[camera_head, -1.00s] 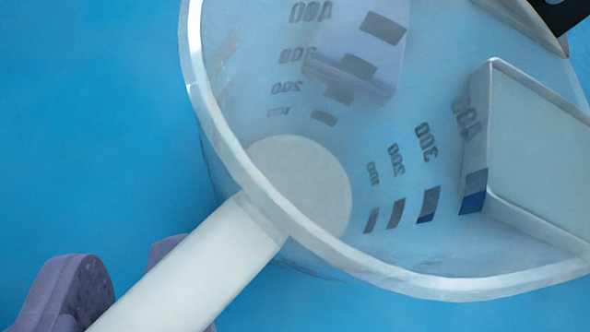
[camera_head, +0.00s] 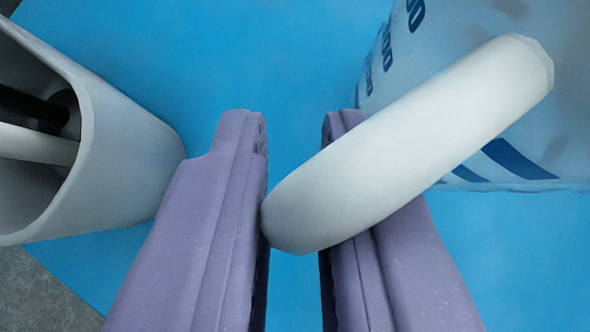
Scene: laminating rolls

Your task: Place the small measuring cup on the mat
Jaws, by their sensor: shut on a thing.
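The measuring cup (camera_head: 480,100) is at the upper right, a clear, frosted body with dark blue marks, partly cut off by the frame. Its thick white handle (camera_head: 400,150) slants down to the left, and its rounded end lies between my fingers, passing over the right one. My gripper (camera_head: 295,130) has two purple fingers and is shut on the handle. The exact contact is partly hidden by the handle. A bright blue surface (camera_head: 290,60), which looks like the mat, lies beneath.
A white hollow holder (camera_head: 130,150) with a black rod and a white rod inside stands close to my left finger. Grey ground (camera_head: 40,300) shows beyond the blue edge at the lower left. Blue surface is clear at the top middle.

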